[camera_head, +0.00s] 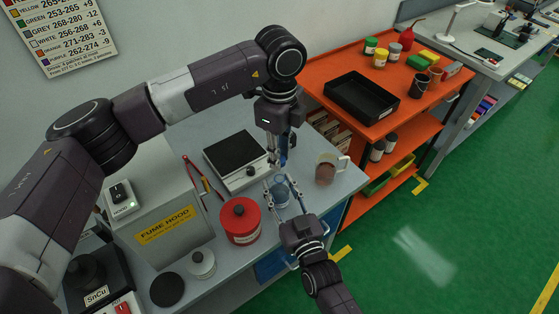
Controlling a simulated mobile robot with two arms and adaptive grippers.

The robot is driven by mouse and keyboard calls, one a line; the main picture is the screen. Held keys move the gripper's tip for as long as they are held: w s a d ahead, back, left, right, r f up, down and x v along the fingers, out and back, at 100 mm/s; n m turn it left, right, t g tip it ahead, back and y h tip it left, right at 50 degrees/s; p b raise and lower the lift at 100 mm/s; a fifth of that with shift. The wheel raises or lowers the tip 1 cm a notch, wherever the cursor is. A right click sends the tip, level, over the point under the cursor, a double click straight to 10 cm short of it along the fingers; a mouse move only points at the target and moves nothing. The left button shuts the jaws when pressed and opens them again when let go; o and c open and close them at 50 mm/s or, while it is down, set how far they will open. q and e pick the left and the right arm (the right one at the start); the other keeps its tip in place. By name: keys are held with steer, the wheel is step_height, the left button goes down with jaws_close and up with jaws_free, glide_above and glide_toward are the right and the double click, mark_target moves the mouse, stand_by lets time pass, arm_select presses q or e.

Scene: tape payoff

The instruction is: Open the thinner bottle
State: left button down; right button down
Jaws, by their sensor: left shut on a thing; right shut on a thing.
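The thinner bottle seems to be the small bluish bottle (281,196) near the front edge of the grey bench, upright between the fingers of my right gripper (284,187). The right gripper comes from the front and is shut on it. My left gripper (278,163) points down just above the bottle and is shut on a small blue piece (284,151), which looks like its cap. The fingers partly hide this piece, and I cannot tell whether it touches the bottle.
A red can (239,221) stands left of the bottle, and a mug with brownish contents (326,171) stands right. The fume hood box (165,225) is at left. An orange shelf cart (405,118) adjoins the bench at right.

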steer(key=c, duration=1.2)
jaws_free()
steer(key=shift+o, duration=0.2)
